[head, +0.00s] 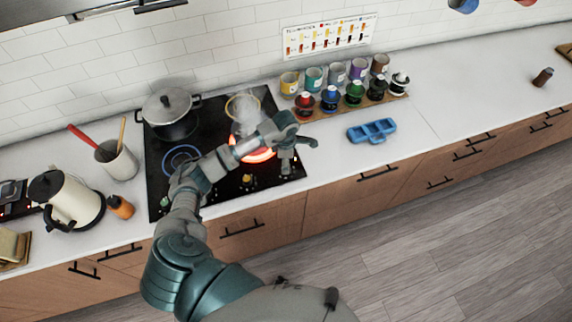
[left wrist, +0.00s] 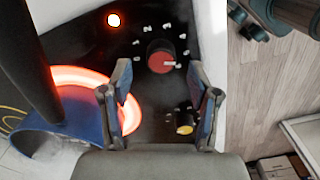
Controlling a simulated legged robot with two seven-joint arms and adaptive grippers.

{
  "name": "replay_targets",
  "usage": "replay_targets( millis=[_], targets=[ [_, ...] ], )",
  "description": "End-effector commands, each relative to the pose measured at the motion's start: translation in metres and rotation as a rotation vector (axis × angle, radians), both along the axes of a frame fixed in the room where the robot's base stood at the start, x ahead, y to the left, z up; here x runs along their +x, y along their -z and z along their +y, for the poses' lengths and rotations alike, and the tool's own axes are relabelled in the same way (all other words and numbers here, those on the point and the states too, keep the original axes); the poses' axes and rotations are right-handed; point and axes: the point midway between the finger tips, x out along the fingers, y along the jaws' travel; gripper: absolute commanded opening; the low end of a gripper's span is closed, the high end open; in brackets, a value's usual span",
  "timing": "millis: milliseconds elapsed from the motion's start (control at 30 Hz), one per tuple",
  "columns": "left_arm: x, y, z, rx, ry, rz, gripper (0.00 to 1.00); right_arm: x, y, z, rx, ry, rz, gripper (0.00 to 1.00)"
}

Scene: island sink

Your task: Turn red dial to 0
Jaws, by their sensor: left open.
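The red dial (left wrist: 161,57) shows in the left wrist view on the black stove panel, with its white pointer toward the right among small pale marks. My left gripper (left wrist: 160,80) is open, with one finger on each side of the dial in the picture. I cannot tell if either finger touches it. In the head view my left gripper (head: 287,158) is over the right front of the stove (head: 212,192) and the red dial is hidden. My right gripper is not in view.
A yellow dial (left wrist: 184,125) sits near the red one. A burner (left wrist: 85,90) glows red, with a blue steaming vessel (left wrist: 50,148) beside it. A lit indicator (left wrist: 113,19) is above. A lidded pot (head: 170,113) stands at the back left; a blue tray (head: 372,131) lies to the right.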

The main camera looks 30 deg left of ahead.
Motion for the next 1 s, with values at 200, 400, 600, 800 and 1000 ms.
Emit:
replay_targets(
  millis=[200,400,600,800,1000],
  targets=[
    [0.000,0.026,0.000,-0.001,0.000,0.003,0.61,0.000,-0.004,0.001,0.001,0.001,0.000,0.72],
    [0.000,0.031,-0.001,0.000,0.001,-0.001,0.61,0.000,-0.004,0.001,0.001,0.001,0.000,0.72],
    [0.000,0.031,-0.001,-0.001,0.001,0.000,0.49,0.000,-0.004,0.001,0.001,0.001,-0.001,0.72],
    [0.000,0.030,0.000,-0.001,0.001,0.000,0.01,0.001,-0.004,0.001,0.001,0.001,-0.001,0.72],
    [0.001,0.030,0.000,0.000,-0.009,-0.001,0.01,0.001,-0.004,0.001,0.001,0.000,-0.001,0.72]
  ],
)
